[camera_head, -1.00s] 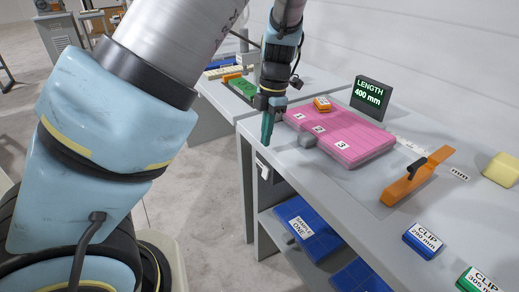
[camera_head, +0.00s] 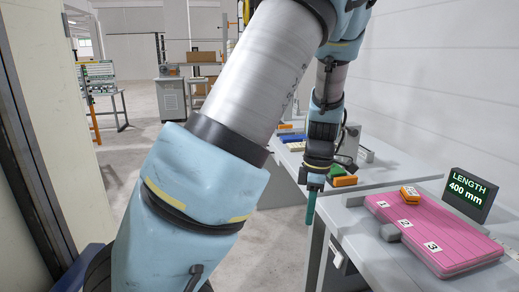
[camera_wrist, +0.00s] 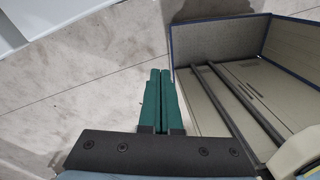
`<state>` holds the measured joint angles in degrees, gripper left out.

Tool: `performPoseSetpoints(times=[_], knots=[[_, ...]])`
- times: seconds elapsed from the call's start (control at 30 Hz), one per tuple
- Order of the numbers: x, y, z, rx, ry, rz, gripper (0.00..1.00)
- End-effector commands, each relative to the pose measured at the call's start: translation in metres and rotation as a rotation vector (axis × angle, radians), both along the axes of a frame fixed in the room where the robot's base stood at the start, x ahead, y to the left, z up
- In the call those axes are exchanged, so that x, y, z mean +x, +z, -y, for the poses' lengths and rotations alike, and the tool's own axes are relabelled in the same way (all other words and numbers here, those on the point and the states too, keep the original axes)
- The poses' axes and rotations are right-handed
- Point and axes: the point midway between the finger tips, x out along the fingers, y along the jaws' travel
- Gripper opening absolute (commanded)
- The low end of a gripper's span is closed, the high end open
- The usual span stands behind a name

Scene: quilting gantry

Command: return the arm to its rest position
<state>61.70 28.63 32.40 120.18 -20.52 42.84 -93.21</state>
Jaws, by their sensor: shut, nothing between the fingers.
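My gripper (camera_head: 311,207) hangs from my arm with its green fingers pointing down, left of the near table's edge in the head view. In the wrist view the two green fingers (camera_wrist: 160,100) lie side by side, shut, with nothing between them. Below them that view shows concrete floor and part of a grey box-like structure. My upper arm crosses the middle of the head view.
The near table (camera_head: 360,235) bears a pink numbered block (camera_head: 440,235), an orange piece (camera_head: 410,193) and a "LENGTH 400 mm" display (camera_head: 470,192). A second table behind holds green and orange pieces (camera_head: 343,181). A grey open-topped structure (camera_wrist: 225,45) stands below right of the fingers. Open floor lies left.

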Motion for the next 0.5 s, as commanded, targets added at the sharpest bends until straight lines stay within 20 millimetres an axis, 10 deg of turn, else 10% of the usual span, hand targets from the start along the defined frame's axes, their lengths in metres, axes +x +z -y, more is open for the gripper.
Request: performPoseSetpoints(times=[0.5], knots=[[-0.022, 0.033, -0.158, -0.116, -1.0, 0.091, 0.0]])
